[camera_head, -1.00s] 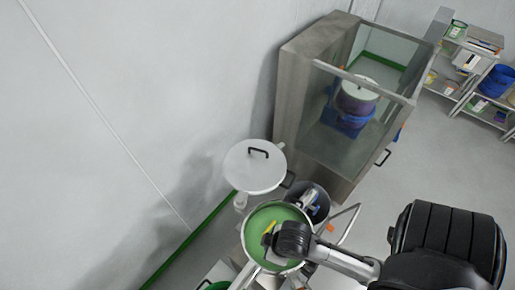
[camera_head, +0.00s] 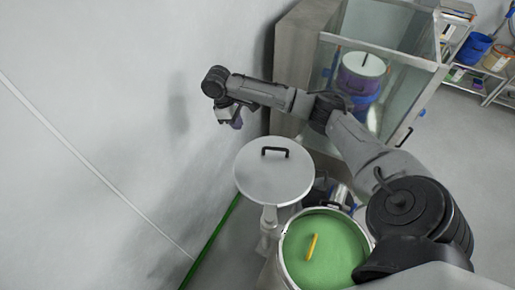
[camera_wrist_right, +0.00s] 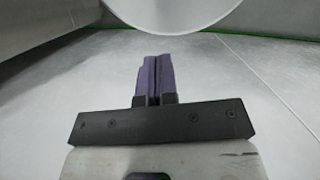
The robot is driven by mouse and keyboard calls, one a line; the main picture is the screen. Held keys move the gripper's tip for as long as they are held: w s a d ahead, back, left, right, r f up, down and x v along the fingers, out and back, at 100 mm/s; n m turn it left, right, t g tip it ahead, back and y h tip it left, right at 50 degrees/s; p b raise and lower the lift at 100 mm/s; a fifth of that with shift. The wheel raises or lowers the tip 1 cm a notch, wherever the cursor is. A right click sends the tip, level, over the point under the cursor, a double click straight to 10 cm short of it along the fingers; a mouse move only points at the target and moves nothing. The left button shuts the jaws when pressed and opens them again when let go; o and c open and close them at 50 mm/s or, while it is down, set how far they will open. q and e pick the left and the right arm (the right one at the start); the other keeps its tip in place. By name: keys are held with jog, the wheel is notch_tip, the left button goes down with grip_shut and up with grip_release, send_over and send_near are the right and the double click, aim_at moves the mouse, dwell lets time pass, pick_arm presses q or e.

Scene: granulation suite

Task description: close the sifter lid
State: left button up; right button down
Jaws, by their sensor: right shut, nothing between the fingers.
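The sifter (camera_head: 285,262) is a round metal vessel with a green inside, low in the head view. Its mouth is uncovered, and a yellow stick-like piece (camera_head: 312,247) lies inside. The sifter lid (camera_head: 255,185) is a round pale disc with a black handle (camera_head: 275,150), swung off behind the sifter on a post (camera_head: 268,222). My right gripper (camera_head: 237,121) is past the lid's far left edge, near the wall, apart from the lid. Its purple fingers are together and empty in the wrist view (camera_wrist_right: 155,80). A pale curved rim (camera_wrist_right: 190,18), probably the lid, shows above them. My left gripper is out of view.
A glass-fronted metal cabinet (camera_head: 298,50) with a white-topped drum (camera_head: 362,66) stands behind the lid. The wall (camera_head: 100,120) is close on the left. Shelves (camera_head: 470,75) stand far right. My right arm spans above the lid and cabinet front.

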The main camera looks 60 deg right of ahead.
jog(key=d, duration=0.1)
send_near(257, 152)
jog(key=shift+w+f+b, duration=0.3)
jog(key=shift+w+f, duration=0.25)
jog(key=shift+f, duration=0.25)
jog(key=s, duration=0.1)
jog(key=s+f, duration=0.1)
jog(key=shift+s+d+f, duration=0.1)
jog(key=shift+s, duration=0.2)
jog(key=shift+s+d+f+p, duration=0.1)
jog(key=shift+s+f+p, duration=0.15)
jog(key=shift+s, duration=0.5)
jog(key=shift+r, duration=0.1)
